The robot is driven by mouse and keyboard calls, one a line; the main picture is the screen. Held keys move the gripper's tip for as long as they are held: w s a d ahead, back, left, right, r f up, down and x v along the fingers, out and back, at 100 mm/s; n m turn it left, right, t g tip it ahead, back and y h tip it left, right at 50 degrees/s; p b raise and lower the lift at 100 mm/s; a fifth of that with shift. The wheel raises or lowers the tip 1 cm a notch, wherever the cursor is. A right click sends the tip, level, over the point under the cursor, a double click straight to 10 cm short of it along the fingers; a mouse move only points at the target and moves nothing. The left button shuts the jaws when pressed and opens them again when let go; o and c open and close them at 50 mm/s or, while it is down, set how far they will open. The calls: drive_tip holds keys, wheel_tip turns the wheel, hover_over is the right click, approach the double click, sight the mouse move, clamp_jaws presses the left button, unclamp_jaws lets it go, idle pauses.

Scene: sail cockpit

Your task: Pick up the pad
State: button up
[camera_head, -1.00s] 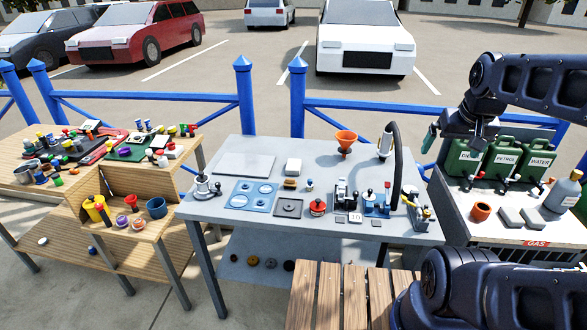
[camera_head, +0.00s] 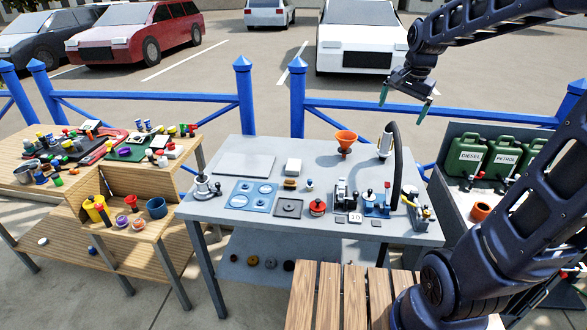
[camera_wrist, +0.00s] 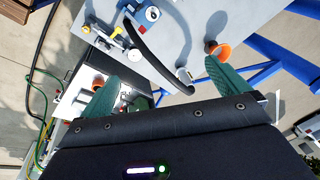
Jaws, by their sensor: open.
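No single thing is clearly the pad. Candidates on the grey table (camera_head: 225,212) are a flat grey plate (camera_head: 243,165), a small whitish block (camera_head: 293,166) and a dark square plate (camera_head: 289,207). Two grey flat pieces seen earlier on the right bench are now hidden behind my arm. My gripper (camera_head: 404,104) is open and empty, high above the table's back right, with its green fingers spread. In the wrist view its fingers (camera_wrist: 160,76) stand apart with the table's edge beyond and nothing between them held.
An orange funnel (camera_head: 346,139) and a dark curved hose (camera_head: 397,165) stand near the table's back right. The right bench holds green cans (camera_head: 468,157) and an orange pot (camera_head: 480,211). A blue railing (camera_head: 350,104) runs behind. A cluttered wooden bench (camera_head: 170,220) stands left.

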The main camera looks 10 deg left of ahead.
drive_tip(key=w+a+f+m, duration=0.3)
drive_tip(key=w+a, duration=0.4)
drive_tip(key=w, duration=0.1)
drive_tip(key=m+g, duration=0.3)
drive_tip(key=m, duration=0.5)
hover_over(293, 164)
drive_tip(key=shift+h, duration=0.4)
wheel_tip(293, 164, down, 27)
drive_tip(key=shift+w+r, duration=0.1)
drive_tip(key=shift+w, duration=0.05)
drive_tip(key=shift+s+d+f, duration=0.1)
drive_tip(key=shift+f, duration=1.3)
drive_tip(key=shift+s+f, duration=0.1)
drive_tip(key=shift+f, duration=1.3)
drive_tip(key=c, duration=0.8)
